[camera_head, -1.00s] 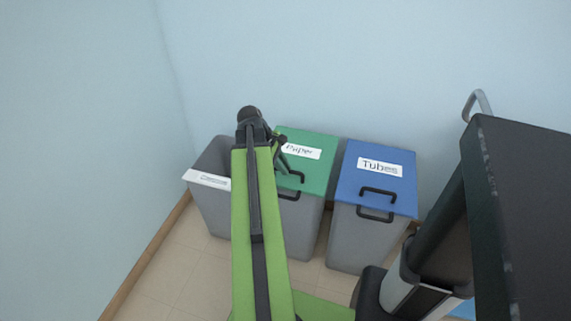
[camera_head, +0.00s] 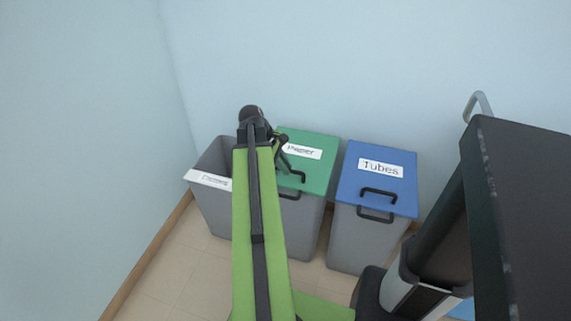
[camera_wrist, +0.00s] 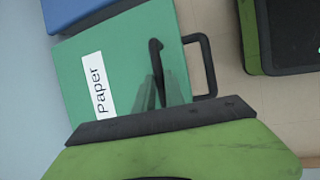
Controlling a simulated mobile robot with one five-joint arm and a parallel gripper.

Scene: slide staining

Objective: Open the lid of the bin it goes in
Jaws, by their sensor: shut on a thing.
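The green lid of the Paper bin (camera_head: 318,172) lies flat on its grey bin (camera_head: 300,225). The lid shows in the wrist view (camera_wrist: 125,50) with its "Paper" label. My gripper (camera_head: 287,165) is over the lid's front part. In the wrist view my gripper (camera_wrist: 158,82) is shut on the black lid handle (camera_wrist: 155,48), whose near part the fingers hide. A second black handle (camera_wrist: 210,62) sticks out from the bin's front. The blue lid of the Tubes bin (camera_head: 376,177) is closed, to the right.
A grey bin (camera_head: 207,205) with an open top and a white label, too small to read, stands at the left, partly behind my arm. Walls close in behind and at the left. Bare tiled floor (camera_head: 175,265) lies in front of the left bin.

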